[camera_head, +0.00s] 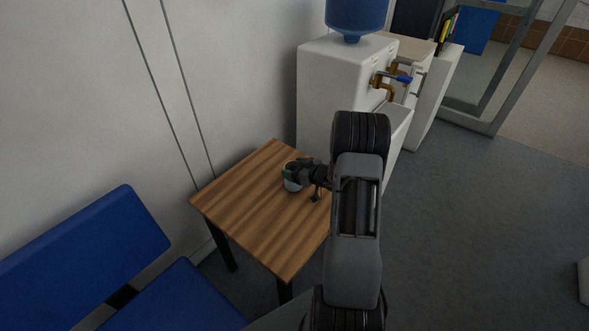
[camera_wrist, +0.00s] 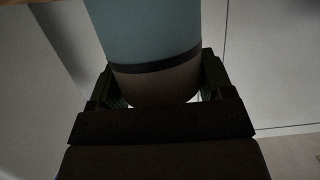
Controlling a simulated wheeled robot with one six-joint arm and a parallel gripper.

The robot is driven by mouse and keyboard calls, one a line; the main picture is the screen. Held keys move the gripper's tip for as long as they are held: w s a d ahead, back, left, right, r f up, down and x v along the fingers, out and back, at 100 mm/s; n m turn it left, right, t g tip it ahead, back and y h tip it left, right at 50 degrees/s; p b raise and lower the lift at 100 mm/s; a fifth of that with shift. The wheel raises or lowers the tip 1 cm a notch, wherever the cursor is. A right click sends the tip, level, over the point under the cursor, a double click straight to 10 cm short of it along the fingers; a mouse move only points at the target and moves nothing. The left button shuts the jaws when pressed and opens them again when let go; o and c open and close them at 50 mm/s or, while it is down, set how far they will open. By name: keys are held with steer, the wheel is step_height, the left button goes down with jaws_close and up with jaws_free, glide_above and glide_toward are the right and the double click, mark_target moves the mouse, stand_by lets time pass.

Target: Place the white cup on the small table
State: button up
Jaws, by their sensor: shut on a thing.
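The small wooden table (camera_head: 262,218) has a brown striped top and dark legs, and stands against the wall. A cup (camera_head: 290,184), pale grey-green in this light, is over the table top near its right side. My gripper (camera_head: 304,174) reaches in from the right and is shut on the cup. In the wrist view the cup (camera_wrist: 148,38) shows blue-grey with a dark band, between the two fingers (camera_wrist: 160,82). I cannot tell whether its base touches the table. My arm hides the table's right corner.
A white water dispenser (camera_head: 331,91) with a blue bottle (camera_head: 356,16) and taps stands behind the table. A blue chair (camera_head: 92,255) is at the lower left. The rest of the table top looks bare. Grey floor (camera_head: 475,220) is open to the right.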

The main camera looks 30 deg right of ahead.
steer(key=shift+f, duration=0.15)
steer(key=o, duration=1.4)
steer(key=shift+o, duration=0.2)
steer(key=shift+s+d+r, duration=0.1)
steer(key=shift+s+r, duration=0.1)
steer(key=shift+r, duration=0.1)
steer(key=p+v, duration=0.1)
steer(key=v, duration=1)
steer(key=w+a+r+m+g+h, duration=0.3)
steer(key=r+h, duration=0.5)
steer(key=r, duration=0.2)
steer(key=s+a+r+m+g+y, duration=0.1)
steer(key=s+a+g, duration=0.6)
steer(key=s+a, duration=1)
step_height(320, 180, up, 3)
steer(key=shift+a+f+m+g+y, duration=0.25)
steer(key=shift+a+m+g+y, duration=0.05)
steer(key=shift+a+y, duration=0.6)
